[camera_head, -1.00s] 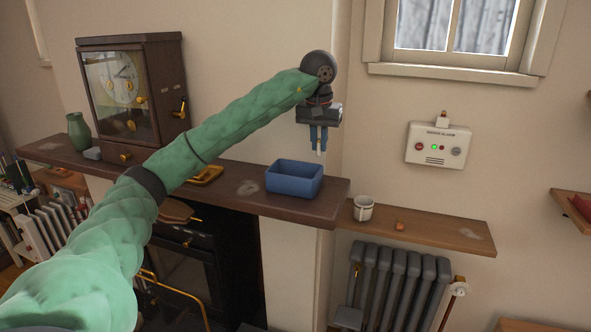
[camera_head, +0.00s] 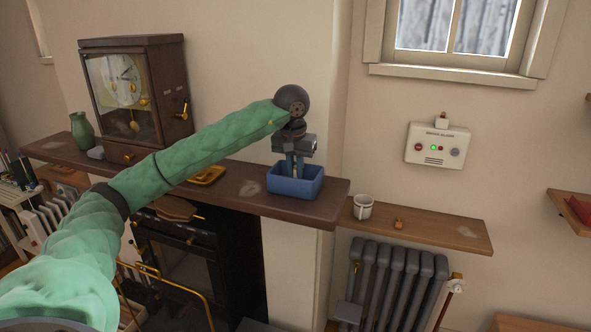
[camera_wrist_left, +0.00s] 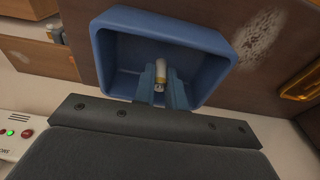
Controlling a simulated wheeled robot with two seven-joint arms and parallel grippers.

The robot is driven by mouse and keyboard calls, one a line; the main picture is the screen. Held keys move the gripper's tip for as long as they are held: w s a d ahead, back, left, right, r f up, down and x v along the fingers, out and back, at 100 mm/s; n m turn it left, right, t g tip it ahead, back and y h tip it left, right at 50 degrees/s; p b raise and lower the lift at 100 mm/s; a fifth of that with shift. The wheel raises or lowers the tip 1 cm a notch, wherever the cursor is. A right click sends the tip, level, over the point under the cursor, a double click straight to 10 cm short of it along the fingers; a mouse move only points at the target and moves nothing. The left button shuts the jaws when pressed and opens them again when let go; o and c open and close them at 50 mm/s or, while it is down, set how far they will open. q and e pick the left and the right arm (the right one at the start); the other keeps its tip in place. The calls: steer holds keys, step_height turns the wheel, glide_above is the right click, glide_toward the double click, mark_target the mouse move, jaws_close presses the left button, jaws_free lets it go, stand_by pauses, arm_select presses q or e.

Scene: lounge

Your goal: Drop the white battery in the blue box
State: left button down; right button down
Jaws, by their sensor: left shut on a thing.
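The blue box (camera_head: 309,186) is an open-topped tray on the dark wooden mantel. In the head view my left gripper (camera_head: 294,174) points down, with its fingertips at the box's opening. In the left wrist view the box (camera_wrist_left: 108,62) lies under the fingers, and my left gripper (camera_wrist_left: 163,92) is shut on the white battery (camera_wrist_left: 160,70). The battery is white with a yellowish band near its end. The fingers hide part of it. I cannot tell whether it touches the box floor. My right gripper is not in view.
The mantel (camera_head: 232,183) also holds a clock cabinet (camera_head: 137,95), a green vase (camera_head: 82,131) and a yellow tray (camera_head: 206,175). A lower shelf at right bears a white mug (camera_head: 363,207) and a small orange-brown object (camera_head: 398,223). An alarm box (camera_head: 437,145) hangs on the wall.

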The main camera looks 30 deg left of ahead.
arm_select(q)
steer(key=shift+f, duration=0.7)
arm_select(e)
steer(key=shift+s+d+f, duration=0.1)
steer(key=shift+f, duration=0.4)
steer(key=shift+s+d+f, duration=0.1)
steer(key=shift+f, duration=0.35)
arm_select(q)
steer(key=shift+f, duration=0.1)
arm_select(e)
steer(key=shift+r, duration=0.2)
arm_select(q)
steer(key=c, duration=1.5)
jaws_free()
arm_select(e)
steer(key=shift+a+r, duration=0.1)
arm_select(q)
steer(key=shift+o, duration=0.2)
steer(key=shift+r, duration=0.2)
